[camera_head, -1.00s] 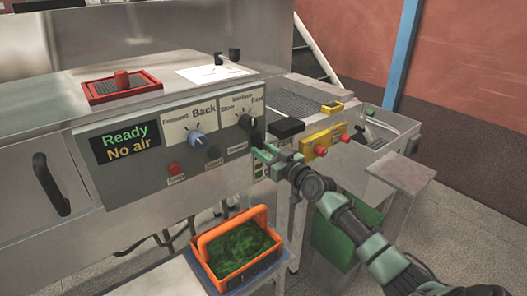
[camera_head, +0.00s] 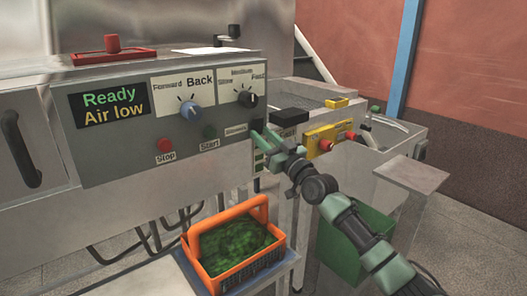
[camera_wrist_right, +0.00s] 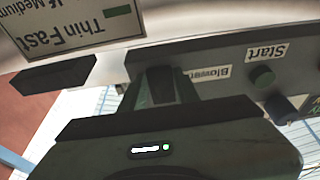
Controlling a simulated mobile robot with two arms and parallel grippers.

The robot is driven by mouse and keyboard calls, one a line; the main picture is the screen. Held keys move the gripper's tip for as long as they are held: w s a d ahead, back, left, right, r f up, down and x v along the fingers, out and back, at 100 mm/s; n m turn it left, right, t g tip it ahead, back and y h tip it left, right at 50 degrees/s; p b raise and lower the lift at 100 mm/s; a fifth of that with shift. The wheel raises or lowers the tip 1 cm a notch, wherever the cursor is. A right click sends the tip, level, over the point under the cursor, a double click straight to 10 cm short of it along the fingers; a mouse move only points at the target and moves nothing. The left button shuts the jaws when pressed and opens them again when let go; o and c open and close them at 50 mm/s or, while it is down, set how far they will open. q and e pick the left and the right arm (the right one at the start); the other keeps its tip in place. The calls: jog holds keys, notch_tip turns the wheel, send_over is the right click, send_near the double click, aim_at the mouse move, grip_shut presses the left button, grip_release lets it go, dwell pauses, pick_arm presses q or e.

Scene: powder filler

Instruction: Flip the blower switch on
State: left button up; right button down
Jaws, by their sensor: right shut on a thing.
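The blower label (camera_head: 236,131) is at the panel's lower right. My right gripper (camera_head: 264,138) is at the panel's right end, just right of that label, and covers the switch in the head view. In the right wrist view, the dark blower switch (camera_wrist_right: 160,84) shows between the fingers of my right gripper (camera_wrist_right: 162,92), beside the "Blower" label (camera_wrist_right: 209,73). The gripper is shut on it. My left gripper is not in view.
A red stop button (camera_head: 166,145), a green start button (camera_head: 210,131) and two knobs are left of the gripper. A yellow box with red buttons (camera_head: 326,145) is close on its right. An orange basket (camera_head: 235,214) of green stuff stands below.

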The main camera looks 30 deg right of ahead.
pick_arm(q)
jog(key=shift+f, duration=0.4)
pick_arm(e)
jog(key=c, duration=1)
grip_release()
jog(key=shift+c, duration=0.2)
pick_arm(q)
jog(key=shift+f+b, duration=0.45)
jog(key=shift+b, duration=0.05)
pick_arm(e)
jog(key=v, duration=0.7)
jog(key=shift+s+f, duration=0.15)
jog(key=shift+s, duration=0.25)
jog(key=shift+d, duration=0.1)
